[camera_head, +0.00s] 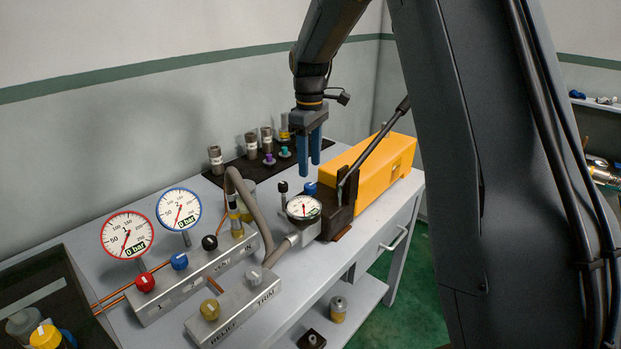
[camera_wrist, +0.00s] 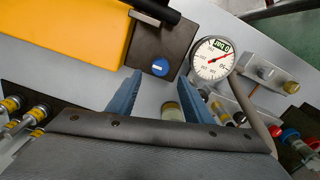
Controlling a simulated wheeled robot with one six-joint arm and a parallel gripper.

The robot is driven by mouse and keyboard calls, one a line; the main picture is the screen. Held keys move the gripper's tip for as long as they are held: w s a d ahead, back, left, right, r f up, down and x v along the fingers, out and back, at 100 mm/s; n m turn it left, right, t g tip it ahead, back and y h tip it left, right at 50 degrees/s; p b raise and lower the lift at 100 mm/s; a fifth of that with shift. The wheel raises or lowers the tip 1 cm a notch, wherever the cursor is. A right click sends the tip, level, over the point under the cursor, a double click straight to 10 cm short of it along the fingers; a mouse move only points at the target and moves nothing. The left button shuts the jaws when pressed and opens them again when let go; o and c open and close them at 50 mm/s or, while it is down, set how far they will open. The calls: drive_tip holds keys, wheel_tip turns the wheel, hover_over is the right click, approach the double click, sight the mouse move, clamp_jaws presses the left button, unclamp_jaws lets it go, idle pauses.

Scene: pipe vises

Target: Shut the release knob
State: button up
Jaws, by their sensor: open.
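A blue knob (camera_head: 310,188) sits on the dark block (camera_head: 333,212) at the near end of the yellow pump (camera_head: 372,172); it seems to be the release knob. In the wrist view the knob (camera_wrist: 160,67) shows a white bar across its face and lies just beyond and between my fingertips. My gripper (camera_head: 309,170) points down above the knob with its two blue fingers apart and empty. The fingers (camera_wrist: 160,78) look apart from the knob, though the exact height gap is hard to tell.
A black lever (camera_head: 378,140) slants up over the pump. A gauge (camera_head: 304,207) stands beside the block. Labelled manifolds (camera_head: 190,275) with coloured knobs and two gauges stand at left. Several small fittings stand on a black mat (camera_head: 240,170) at the back.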

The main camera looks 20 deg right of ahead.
sight(310, 185)
drive_tip(key=shift+f+p, duration=0.8)
drive_tip(key=shift+f, duration=2.3)
drive_tip(key=c, duration=1.1)
